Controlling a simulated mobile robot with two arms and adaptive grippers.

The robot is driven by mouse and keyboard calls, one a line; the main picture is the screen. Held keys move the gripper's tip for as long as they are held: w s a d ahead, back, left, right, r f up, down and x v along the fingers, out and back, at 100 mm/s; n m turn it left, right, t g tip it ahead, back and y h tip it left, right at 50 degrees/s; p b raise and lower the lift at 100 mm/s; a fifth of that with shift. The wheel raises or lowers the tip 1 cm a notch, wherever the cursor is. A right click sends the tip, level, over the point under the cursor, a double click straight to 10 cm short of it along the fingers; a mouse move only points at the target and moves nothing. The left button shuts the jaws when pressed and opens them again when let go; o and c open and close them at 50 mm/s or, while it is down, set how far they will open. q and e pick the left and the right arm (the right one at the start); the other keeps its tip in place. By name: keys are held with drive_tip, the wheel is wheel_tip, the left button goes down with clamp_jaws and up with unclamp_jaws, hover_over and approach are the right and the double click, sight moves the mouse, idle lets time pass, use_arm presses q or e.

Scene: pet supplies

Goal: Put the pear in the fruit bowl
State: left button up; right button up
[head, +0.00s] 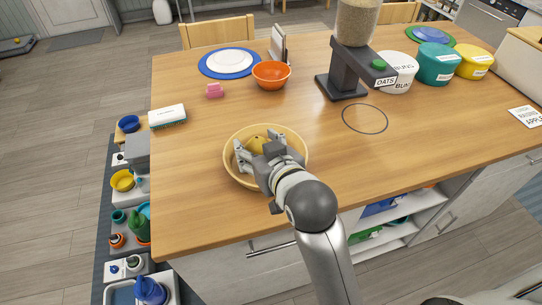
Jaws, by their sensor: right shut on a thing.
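The fruit bowl (233,172) is a round, pale yellow bowl near the left front of the wooden table. My right gripper (250,150) reaches into the bowl's opening from the front right, with its fingers inside the rim as seen from above. A yellow pear (259,142) shows between and behind the fingers, and the gripper is shut on it. Much of the pear is hidden by the gripper. I cannot tell whether the pear touches the bowl's bottom. My left gripper does not show.
An orange bowl (271,74), a pink item (214,90) and a white box (168,115) stand behind the fruit bowl. A black dispenser (346,86) stands farther right, near lidded tubs (398,74). The table's right front is clear. Pet items line the floor at left.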

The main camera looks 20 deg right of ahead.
drive_tip(key=w+d+f, duration=0.2)
drive_tip(key=w, duration=0.1)
drive_tip(key=w+d+f+p, duration=0.1)
drive_tip(key=w+d+f, duration=0.4)
drive_tip(key=w, duration=0.1)
drive_tip(key=shift+d+f, duration=0.25)
drive_tip(key=shift+f, duration=0.15)
drive_tip(key=shift+w+d+f, duration=0.2)
drive_tip(key=shift+w+f, duration=0.2)
drive_tip(key=shift+f, duration=0.1)
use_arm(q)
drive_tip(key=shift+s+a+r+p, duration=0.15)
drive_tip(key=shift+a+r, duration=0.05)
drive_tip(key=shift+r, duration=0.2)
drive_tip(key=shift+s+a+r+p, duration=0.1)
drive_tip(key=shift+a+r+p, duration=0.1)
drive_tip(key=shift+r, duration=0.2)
use_arm(e)
drive_tip(key=shift+w+d+f, duration=0.1)
drive_tip(key=shift+f, duration=1.65)
drive_tip(key=shift+f, duration=0.15)
drive_tip(key=o, duration=0.8)
